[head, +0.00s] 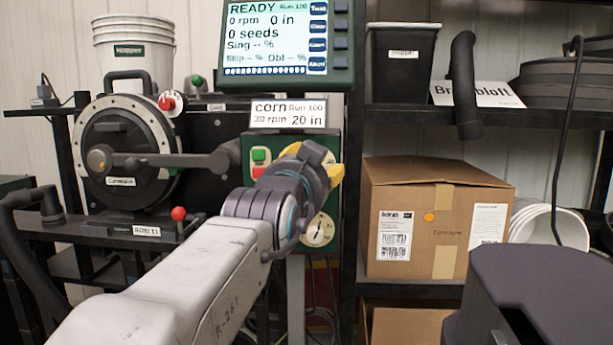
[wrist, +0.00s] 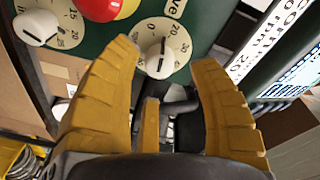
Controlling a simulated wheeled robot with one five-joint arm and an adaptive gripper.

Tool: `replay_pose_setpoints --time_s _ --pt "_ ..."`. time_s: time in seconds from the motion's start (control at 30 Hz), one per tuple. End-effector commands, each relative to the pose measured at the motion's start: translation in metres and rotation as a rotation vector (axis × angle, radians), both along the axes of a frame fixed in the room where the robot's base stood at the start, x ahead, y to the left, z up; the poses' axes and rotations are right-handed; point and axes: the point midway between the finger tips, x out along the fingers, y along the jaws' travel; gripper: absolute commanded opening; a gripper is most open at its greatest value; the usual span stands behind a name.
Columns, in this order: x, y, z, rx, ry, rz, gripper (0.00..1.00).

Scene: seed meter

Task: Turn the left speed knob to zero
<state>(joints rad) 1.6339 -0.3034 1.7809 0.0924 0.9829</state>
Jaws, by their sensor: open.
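The left speed knob (wrist: 155,65) is white on a round white dial with numbers, on a green panel. It shows in the wrist view beyond and between my fingertips, with a dark mark on it. My gripper (wrist: 160,75) is open, with its yellow fingers apart and nothing between them. I cannot tell the gap to the knob. In the head view my wrist and arm hide the left knob and most of my gripper; a yellow finger (head: 336,174) shows. A second white knob (wrist: 36,27) is at the wrist view's left, and its dial shows low on the panel (head: 319,230).
The panel has a green button (head: 259,155) and a red button (head: 259,172). A red and yellow button (wrist: 108,7) is near the knobs in the wrist view. A display (head: 275,42) reads 0 rpm. A cardboard box (head: 400,220) is right of the panel.

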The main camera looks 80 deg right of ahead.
Motion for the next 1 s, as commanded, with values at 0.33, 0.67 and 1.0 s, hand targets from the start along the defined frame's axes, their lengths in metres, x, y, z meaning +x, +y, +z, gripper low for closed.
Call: replay_pose_setpoints --time_s 0.33,0.67,1.0 --pt "-0.002 -0.029 -0.001 0.002 -0.001 0.0 0.55" --pt "-0.002 -0.034 0.0 0.001 -0.001 -0.001 0.55" --pt "-0.002 -0.034 0.0 0.001 -0.001 -0.001 0.4"
